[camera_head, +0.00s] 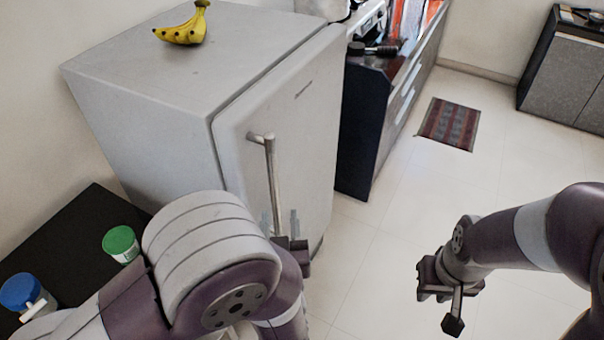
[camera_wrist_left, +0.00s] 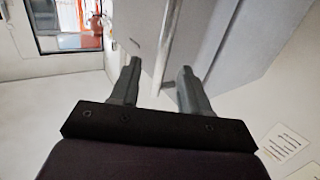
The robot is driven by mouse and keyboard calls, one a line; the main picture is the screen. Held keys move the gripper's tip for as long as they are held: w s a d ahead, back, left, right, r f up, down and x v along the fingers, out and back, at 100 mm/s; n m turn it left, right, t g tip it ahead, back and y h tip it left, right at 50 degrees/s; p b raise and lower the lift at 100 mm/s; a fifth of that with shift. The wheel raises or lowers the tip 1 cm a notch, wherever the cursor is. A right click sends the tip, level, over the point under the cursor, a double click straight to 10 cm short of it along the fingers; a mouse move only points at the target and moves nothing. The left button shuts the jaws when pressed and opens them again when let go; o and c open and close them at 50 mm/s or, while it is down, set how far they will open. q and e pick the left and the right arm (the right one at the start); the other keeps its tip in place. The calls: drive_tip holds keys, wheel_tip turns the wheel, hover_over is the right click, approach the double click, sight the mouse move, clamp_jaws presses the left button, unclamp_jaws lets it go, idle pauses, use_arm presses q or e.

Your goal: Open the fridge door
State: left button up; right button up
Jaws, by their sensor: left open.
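The fridge (camera_head: 150,90) is a white-grey box on the left, and its door (camera_head: 300,110) looks shut. A long metal bar handle (camera_head: 271,170) runs down the door's near-left side. My left gripper (camera_head: 286,222) is at the lower part of the handle, with its arm hiding the handle's bottom end. In the left wrist view, my left gripper (camera_wrist_left: 158,78) is open, and the handle (camera_wrist_left: 166,45) passes between its two fingers with gaps visible on both sides. My right gripper (camera_head: 445,295) hangs over the floor at the right, apart from the fridge; its jaw opening is unclear.
Bananas (camera_head: 182,32) lie on top of the fridge. A dark table (camera_head: 75,225) at the lower left holds a green-lidded jar (camera_head: 121,243) and a blue-lidded container (camera_head: 22,292). A dark counter (camera_head: 362,125) stands beyond the fridge. A rug (camera_head: 449,124) lies on the open floor.

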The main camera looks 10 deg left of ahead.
sight(274, 179)
use_arm(q)
drive_tip(key=shift+t+y, duration=0.3)
drive_tip(key=x, duration=0.4)
drive_tip(key=p+x, duration=0.1)
drive_tip(key=x, duration=0.7)
drive_tip(key=shift+w+a+r+p, duration=0.1)
drive_tip(key=shift+a+r+p, duration=0.25)
drive_tip(key=shift+a+p, duration=0.1)
clamp_jaws()
